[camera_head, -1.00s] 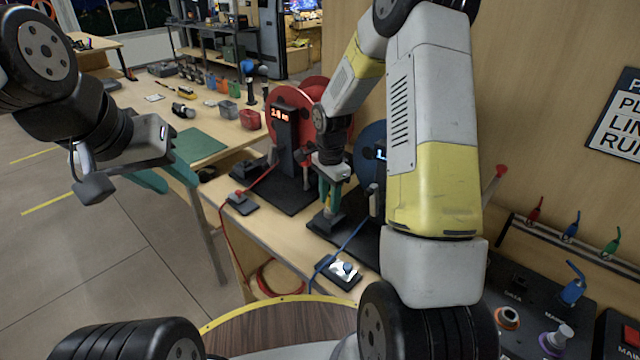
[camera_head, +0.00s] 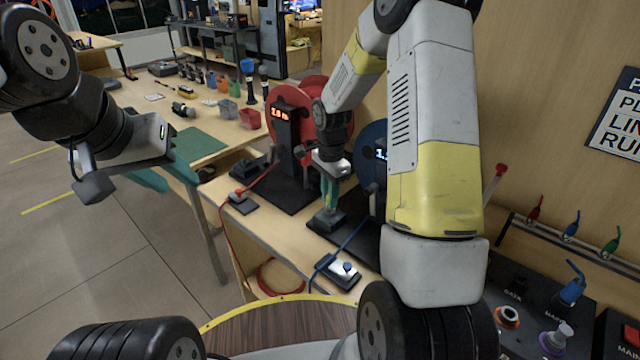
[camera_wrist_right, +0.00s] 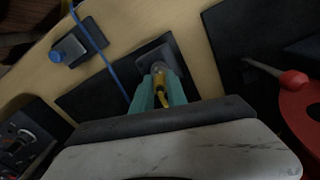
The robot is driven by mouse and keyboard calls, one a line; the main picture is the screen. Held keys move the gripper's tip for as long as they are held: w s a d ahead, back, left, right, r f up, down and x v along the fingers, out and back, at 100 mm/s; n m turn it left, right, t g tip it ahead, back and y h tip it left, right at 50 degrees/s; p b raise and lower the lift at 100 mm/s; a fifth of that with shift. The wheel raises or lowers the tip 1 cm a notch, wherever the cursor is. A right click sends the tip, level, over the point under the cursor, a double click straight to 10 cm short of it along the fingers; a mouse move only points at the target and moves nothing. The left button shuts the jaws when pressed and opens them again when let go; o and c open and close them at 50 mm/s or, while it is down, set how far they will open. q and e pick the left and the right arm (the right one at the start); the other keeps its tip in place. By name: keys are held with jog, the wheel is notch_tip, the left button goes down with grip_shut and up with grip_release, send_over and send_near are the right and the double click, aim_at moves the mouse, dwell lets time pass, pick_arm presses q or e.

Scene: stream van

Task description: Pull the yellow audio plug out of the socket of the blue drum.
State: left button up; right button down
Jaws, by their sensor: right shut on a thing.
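The blue drum (camera_head: 371,165) stands on the bench, partly hidden behind my right arm. Its dark socket block (camera_head: 328,219) sits on a black base in front of it; the block also shows in the right wrist view (camera_wrist_right: 150,53). My right gripper (camera_head: 329,203) points down just above the socket block. Its green fingers (camera_wrist_right: 159,92) are shut on the yellow audio plug (camera_wrist_right: 161,88), which stands between them at the block. I cannot tell whether the plug's tip is still inside the socket. My left gripper (camera_head: 150,180) hangs empty left of the bench, its fingers partly hidden.
A red drum (camera_head: 297,112) stands left of the blue drum. A green mat (camera_head: 197,146) lies on the far table. A control panel (camera_head: 540,325) is at the lower right.

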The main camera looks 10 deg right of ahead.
jog(key=shift+r, duration=1.25)
jog(key=shift+r, duration=1.35)
